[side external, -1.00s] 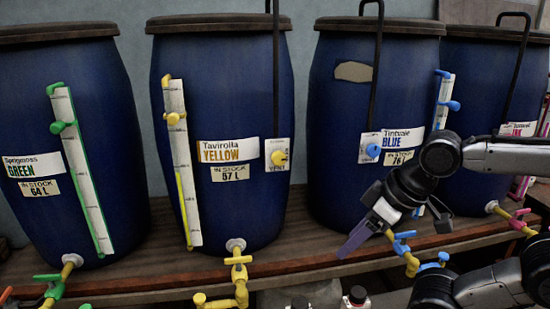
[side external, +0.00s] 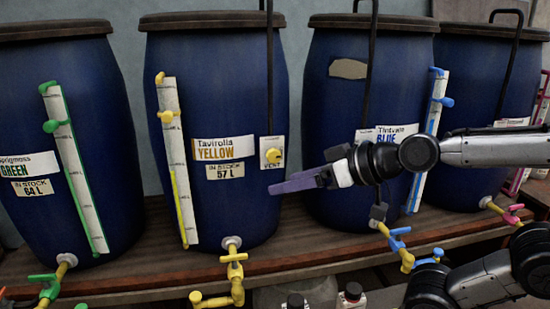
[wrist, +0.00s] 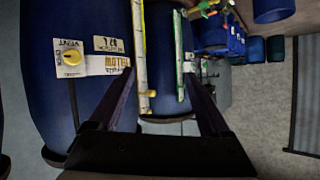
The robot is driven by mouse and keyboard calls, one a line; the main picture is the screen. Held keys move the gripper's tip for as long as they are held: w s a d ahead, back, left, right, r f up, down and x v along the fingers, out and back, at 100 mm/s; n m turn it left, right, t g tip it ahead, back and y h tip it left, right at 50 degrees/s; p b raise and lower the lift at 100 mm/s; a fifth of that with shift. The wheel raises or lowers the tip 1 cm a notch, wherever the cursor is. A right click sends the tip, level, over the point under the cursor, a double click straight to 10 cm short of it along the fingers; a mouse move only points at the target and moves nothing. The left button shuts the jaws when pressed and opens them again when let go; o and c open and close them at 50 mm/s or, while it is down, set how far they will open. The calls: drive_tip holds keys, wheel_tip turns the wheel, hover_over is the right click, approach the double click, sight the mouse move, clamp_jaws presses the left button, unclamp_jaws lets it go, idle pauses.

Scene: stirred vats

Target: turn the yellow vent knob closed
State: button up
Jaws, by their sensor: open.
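The yellow vent knob (side external: 273,155) sits on a white plate marked VENT on the front of the blue vat labelled YELLOW (side external: 215,100). In the wrist view the knob (wrist: 72,57) shows at the upper left, outside the fingers. My gripper (side external: 275,190) is a little below and to the right of the knob in the side view and points left. It does not touch the knob. In the wrist view its two dark fingers (wrist: 165,80) stand wide apart with nothing held between them.
The vat labelled BLUE (side external: 345,100) stands right of the yellow vat, and the green one (side external: 80,120) left. A yellow sight gauge (side external: 180,180) and a yellow tap (side external: 235,270) are on the yellow vat. A black rod (side external: 270,70) rises above the vent plate. The wooden shelf (side external: 150,277) runs below.

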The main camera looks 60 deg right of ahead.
sight(275, 156)
drive_tip(key=w+d+r+m+t+h, duration=0.3)
drive_tip(key=w+d+m+t+h, duration=0.1)
drive_tip(key=w+d+m+h, duration=0.45)
wheel_tip(275, 156, down, 10)
drive_tip(key=s+d+g+h, duration=0.1)
drive_tip(key=d+g+h, duration=0.1)
drive_tip(key=g+h, duration=0.25)
drive_tip(key=shift+n+t+h, duration=0.25)
drive_tip(key=shift+t+h, duration=0.05)
drive_tip(key=shift+t, duration=0.05)
drive_tip(key=x, duration=1.3)
drive_tip(key=shift+w+d+f, duration=0.2)
drive_tip(key=shift+w, duration=0.1)
clamp_jaws()
